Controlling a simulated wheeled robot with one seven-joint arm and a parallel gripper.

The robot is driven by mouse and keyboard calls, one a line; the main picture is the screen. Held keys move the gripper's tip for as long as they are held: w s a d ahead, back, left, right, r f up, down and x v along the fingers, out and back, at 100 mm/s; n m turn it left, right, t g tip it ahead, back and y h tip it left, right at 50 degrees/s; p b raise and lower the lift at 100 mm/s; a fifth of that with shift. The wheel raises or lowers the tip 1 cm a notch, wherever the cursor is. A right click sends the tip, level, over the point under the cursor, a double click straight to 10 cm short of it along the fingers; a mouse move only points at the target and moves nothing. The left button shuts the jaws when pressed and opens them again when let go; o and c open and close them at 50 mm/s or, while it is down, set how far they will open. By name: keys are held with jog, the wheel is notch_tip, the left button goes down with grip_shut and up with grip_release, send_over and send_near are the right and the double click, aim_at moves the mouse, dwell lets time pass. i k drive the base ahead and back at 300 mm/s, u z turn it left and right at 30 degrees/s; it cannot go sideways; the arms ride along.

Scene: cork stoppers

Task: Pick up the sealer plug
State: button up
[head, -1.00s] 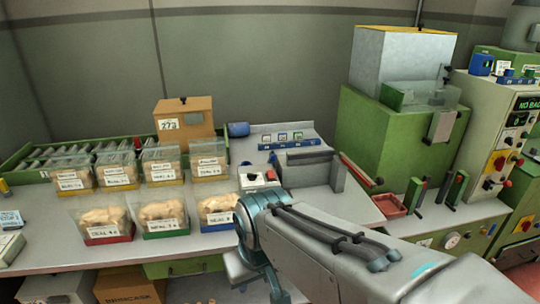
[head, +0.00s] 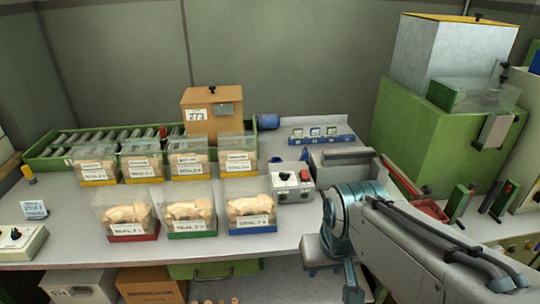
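A blue cylindrical piece (head: 268,121) lies at the back of the bench, just right of the brown box. It looks like a plug, but it is small and I cannot be sure it is the sealer plug. The grey bar-type machine (head: 345,157), which looks like the sealer, stands to its right. My arm comes in from the lower right and bends down in front of the bench. The fingers of my gripper do not show. Nothing touches the blue piece.
Two rows of clear bins with corks (head: 190,212) stand left of a small switch box (head: 291,187). Behind them are a roller tray (head: 45,155) and a brown box (head: 211,112). A green machine (head: 425,130) stands at the right.

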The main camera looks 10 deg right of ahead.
aim_at(305, 156)
jog(key=k, duration=0.6)
jog(key=z, duration=0.5)
jog(key=i, duration=1.65)
jog(key=u, duration=0.5)
